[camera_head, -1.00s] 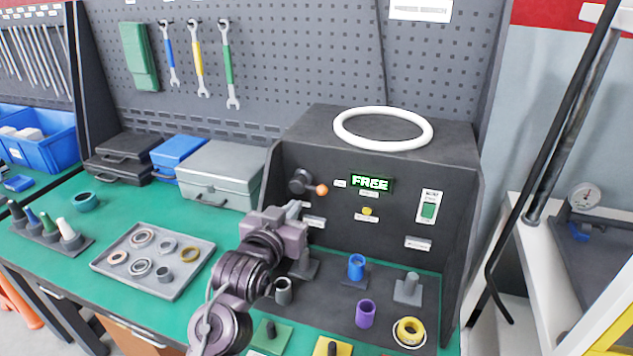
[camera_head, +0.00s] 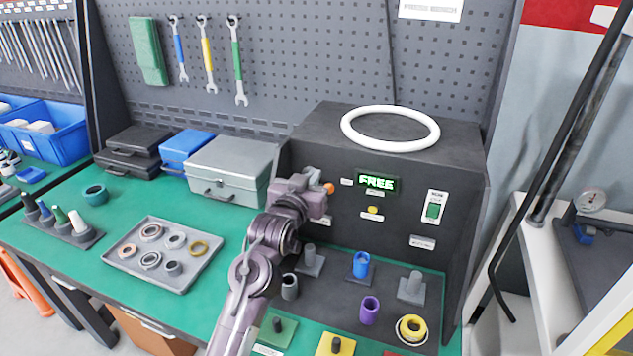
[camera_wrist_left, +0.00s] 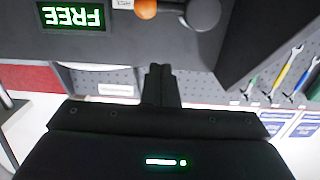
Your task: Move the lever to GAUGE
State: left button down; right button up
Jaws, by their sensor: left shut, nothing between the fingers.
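The lever is on the front of the dark test box (camera_head: 455,180). Its orange knob (camera_head: 328,188) shows just past my left gripper (camera_head: 318,178), which covers the lever's hub in the head view. In the left wrist view, which is upside down, the orange knob (camera_wrist_left: 146,8) and the grey hub (camera_wrist_left: 203,12) are both visible at the top edge. My left gripper's fingers (camera_wrist_left: 160,84) are shut and empty, and appear apart from the lever. The green display (camera_head: 377,182) reads FREE. My right gripper is not in view.
A white ring (camera_head: 390,129) lies on top of the box. Below the panel stand a blue cup (camera_head: 361,264), a purple cup (camera_head: 369,310) and grey posts. A grey case (camera_head: 228,168) and a parts tray (camera_head: 160,282) are to the left.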

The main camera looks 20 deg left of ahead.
pick_arm(q)
jog(key=shift+w+f+p, duration=0.3)
jog(key=shift+w+f, duration=0.4)
jog(key=shift+f, duration=0.35)
jog(key=shift+w+f+p, duration=0.3)
jog(key=shift+w+f, duration=0.35)
jog(key=shift+f, duration=0.35)
jog(key=shift+d+f+m, duration=0.15)
jog(key=shift+f+m, duration=0.15)
jog(key=shift+m, duration=0.5)
notch_tip(320, 180, down, 6)
jog(key=a+m+y, duration=0.1)
jog(key=a+m, duration=0.1)
jog(key=m, duration=1.3)
jog(key=shift+r+t, duration=0.15)
jog(key=shift+t, duration=0.15)
jog(key=shift+a, duration=0.2)
jog(key=shift+d, duration=0.1)
